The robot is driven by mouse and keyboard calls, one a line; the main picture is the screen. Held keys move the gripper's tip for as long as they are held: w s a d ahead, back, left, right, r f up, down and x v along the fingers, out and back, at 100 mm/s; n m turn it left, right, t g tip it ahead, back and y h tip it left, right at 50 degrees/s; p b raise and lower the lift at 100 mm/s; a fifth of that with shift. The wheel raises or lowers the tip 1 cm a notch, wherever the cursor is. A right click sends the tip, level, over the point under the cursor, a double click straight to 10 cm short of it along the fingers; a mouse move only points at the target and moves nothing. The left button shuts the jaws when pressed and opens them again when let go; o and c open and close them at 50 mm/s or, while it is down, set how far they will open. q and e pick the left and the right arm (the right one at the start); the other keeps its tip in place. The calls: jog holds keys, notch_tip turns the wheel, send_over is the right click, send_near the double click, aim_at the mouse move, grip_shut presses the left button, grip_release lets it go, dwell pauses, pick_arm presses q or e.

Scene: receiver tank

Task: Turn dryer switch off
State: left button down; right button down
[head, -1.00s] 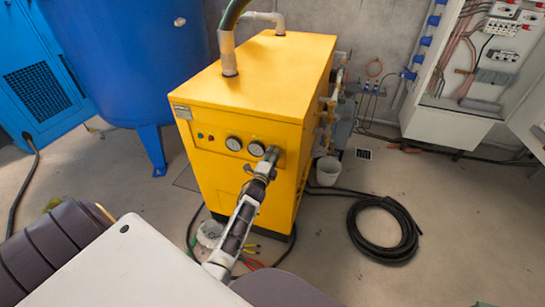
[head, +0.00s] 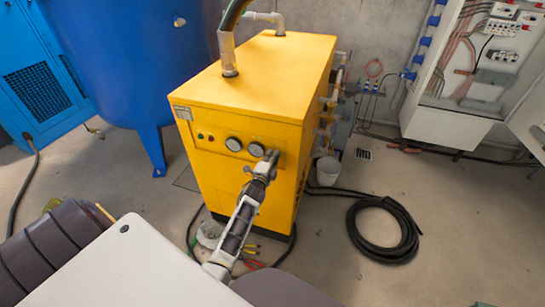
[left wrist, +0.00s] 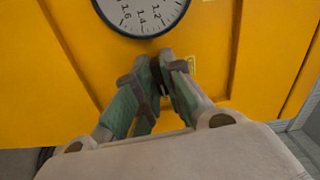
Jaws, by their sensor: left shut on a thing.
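The yellow dryer (head: 250,100) stands on the floor in the middle of the head view. Its front panel carries two gauges, and one gauge (left wrist: 140,12) fills the top of the left wrist view. My left gripper (head: 271,156) is at the right end of that panel, just right of the gauges. In the left wrist view its fingers (left wrist: 158,75) are closed together on a small dark thing at the panel, most likely the dryer switch. The fingers hide most of it, so its position cannot be told. My right gripper is not in view.
A blue tank (head: 125,60) and a blue cabinet (head: 40,85) stand on the left. A black hose coil (head: 384,250) lies on the floor at right, near a white bucket (head: 328,170). An open electrical cabinet (head: 450,120) is at upper right.

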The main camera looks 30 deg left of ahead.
pick_arm(q)
jog(key=shift+f+n+p, duration=0.1)
jog(key=shift+n+p, duration=2.35)
jog(key=shift+n, duration=6.05)
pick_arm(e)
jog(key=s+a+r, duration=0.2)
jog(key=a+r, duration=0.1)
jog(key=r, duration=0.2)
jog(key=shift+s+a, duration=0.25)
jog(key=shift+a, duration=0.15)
